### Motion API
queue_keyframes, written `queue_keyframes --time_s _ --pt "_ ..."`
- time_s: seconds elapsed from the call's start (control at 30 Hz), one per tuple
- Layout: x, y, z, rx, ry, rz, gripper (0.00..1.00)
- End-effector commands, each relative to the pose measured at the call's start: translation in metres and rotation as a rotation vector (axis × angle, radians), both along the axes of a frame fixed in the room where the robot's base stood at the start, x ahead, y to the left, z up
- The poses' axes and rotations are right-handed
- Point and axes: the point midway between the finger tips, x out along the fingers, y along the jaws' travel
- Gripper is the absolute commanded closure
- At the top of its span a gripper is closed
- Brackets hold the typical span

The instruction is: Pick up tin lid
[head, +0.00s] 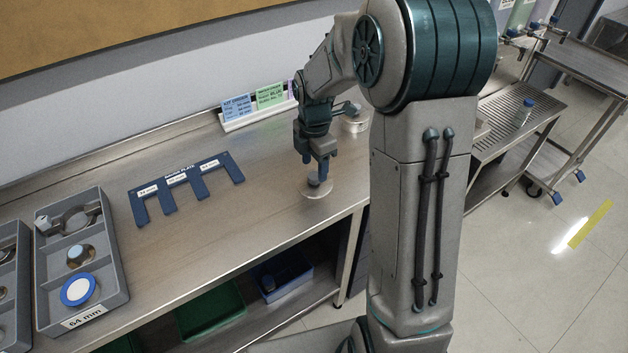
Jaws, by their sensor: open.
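The tin lid appears to be the flat pale disc (316,193) with a small dark knob, lying on the steel bench near its front edge. My gripper (318,174) points down directly over this disc. Its jaws are open, with the fingertips around or just above the knob; I cannot tell whether they touch it. A round silvery tin (355,122) stands further back on the bench, partly hidden by my arm.
A blue comb-shaped plate (186,178) lies left on the bench. A grey divided tray (110,257) holds rings and a blue-rimmed disc. A card rack (258,115) stands at the back. Bins sit on the lower shelf. Bench is clear between plate and disc.

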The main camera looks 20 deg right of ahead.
Motion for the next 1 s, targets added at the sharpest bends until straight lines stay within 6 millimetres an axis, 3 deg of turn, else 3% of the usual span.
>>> queue_keyframes --time_s 0.2,0.47,0.63,0.67,1.0 --pt "-0.002 0.001 -0.027 0.001 0.001 0.000 0.45" --pt "-0.002 0.001 -0.030 0.000 0.000 0.000 0.45" --pt "-0.002 0.000 -0.030 0.000 0.000 -0.001 0.90" --pt "-0.002 0.000 -0.030 0.000 0.000 -0.001 0.94" --pt "-0.002 0.000 -0.028 -0.001 -0.001 -0.001 0.97"
